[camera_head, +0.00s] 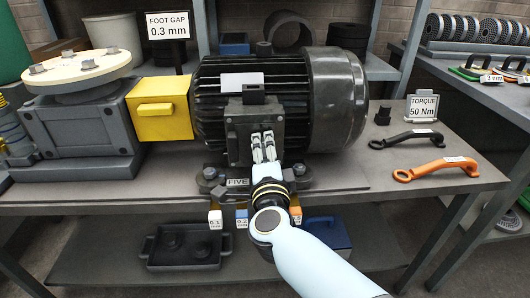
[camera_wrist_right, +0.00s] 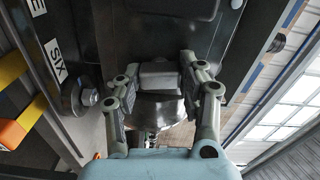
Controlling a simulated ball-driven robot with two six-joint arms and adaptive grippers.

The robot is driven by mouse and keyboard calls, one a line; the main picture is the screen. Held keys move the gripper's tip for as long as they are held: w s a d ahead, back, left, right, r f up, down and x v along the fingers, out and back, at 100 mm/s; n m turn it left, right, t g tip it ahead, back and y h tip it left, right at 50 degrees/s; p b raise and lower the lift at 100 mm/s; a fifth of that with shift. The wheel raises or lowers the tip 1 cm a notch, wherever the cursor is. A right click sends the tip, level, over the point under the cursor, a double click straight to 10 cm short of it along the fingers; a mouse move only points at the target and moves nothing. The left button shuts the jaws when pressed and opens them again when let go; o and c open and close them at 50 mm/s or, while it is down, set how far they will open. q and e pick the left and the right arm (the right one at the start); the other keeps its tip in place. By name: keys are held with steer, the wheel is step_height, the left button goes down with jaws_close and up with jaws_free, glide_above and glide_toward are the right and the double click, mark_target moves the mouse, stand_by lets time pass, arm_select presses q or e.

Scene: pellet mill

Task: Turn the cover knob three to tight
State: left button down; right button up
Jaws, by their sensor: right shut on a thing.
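My right gripper (camera_head: 263,148) reaches up to the front of the dark terminal box (camera_head: 238,118) on the big finned motor (camera_head: 340,95). In the right wrist view my right gripper (camera_wrist_right: 158,80) has its two fingers closed on either side of a small grey knob (camera_wrist_right: 160,72) at the box. No number shows on this knob, and its tightness cannot be told. In the head view the fingers hide the knob. My left gripper is not in view.
A yellow guard (camera_head: 160,108) and a gearbox (camera_head: 80,125) stand left of the motor. A black wrench (camera_head: 405,138) and an orange wrench (camera_head: 436,169) lie on the bench at the right, by a torque sign (camera_head: 422,107). Foot label FIVE (camera_head: 238,182) is close below my gripper.

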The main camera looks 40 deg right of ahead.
steer(key=shift+f+m, duration=0.1)
steer(key=shift+m, duration=0.8)
steer(key=o, duration=1.2)
steer(key=shift+c, duration=0.2)
